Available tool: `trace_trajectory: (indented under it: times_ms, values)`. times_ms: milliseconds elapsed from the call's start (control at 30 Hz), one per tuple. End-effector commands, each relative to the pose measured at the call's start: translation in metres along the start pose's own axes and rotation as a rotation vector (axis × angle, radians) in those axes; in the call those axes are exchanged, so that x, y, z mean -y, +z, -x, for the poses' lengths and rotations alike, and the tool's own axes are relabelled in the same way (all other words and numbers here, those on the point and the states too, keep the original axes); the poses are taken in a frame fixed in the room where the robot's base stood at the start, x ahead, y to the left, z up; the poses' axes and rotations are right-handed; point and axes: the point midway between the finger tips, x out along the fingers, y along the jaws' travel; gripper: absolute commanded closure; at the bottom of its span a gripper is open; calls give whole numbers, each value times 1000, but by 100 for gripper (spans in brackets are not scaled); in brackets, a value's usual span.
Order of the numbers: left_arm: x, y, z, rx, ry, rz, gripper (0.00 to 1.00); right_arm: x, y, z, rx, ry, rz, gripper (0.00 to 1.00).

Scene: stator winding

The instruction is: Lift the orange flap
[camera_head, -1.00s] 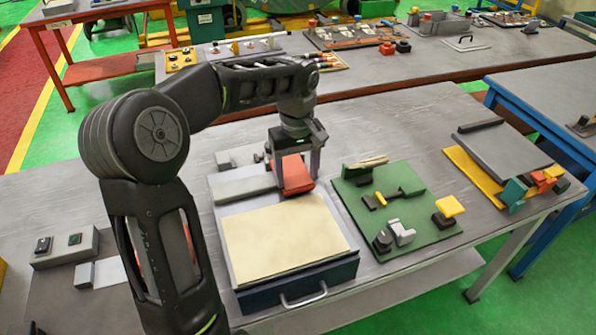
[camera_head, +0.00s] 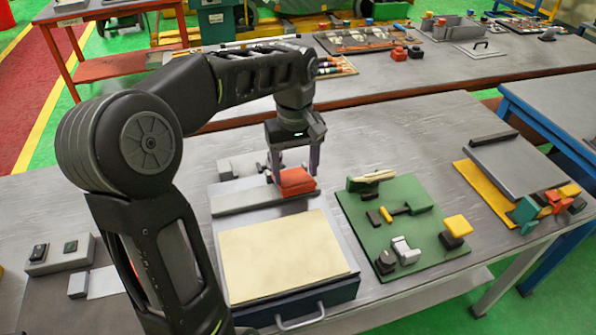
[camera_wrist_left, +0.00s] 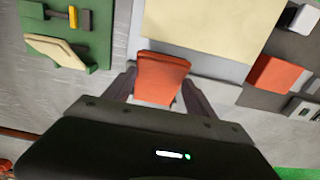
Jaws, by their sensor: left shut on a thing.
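The orange flap (camera_head: 297,180) is a small orange-red block-like piece at the back of the grey box (camera_head: 354,288) with the cream top panel (camera_head: 280,255). My left gripper (camera_head: 292,172) points down at it from above, with a finger on either side. In the left wrist view the flap (camera_wrist_left: 162,78) sits between the two fingers of the gripper (camera_wrist_left: 158,92), which are shut on it. The flap's underside is hidden. My right gripper is not in view.
A green board (camera_head: 385,257) with small parts lies right of the box. A grey plate on a yellow base (camera_head: 483,195) is farther right. A grey switch box (camera_head: 60,252) is at the left. Bare table lies behind the green board.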

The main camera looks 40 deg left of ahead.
Motion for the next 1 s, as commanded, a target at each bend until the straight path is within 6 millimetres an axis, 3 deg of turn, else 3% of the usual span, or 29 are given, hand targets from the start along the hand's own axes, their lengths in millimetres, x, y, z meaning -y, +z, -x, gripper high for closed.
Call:
trace_trajectory:
  times_ms: [33,400,1000]
  values:
    - [0,-8,8,-23,7,3,100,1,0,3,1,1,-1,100]
    - [2,-24,18,-19,3,5,100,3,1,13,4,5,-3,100]
    - [2,-29,18,-16,0,7,100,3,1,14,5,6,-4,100]
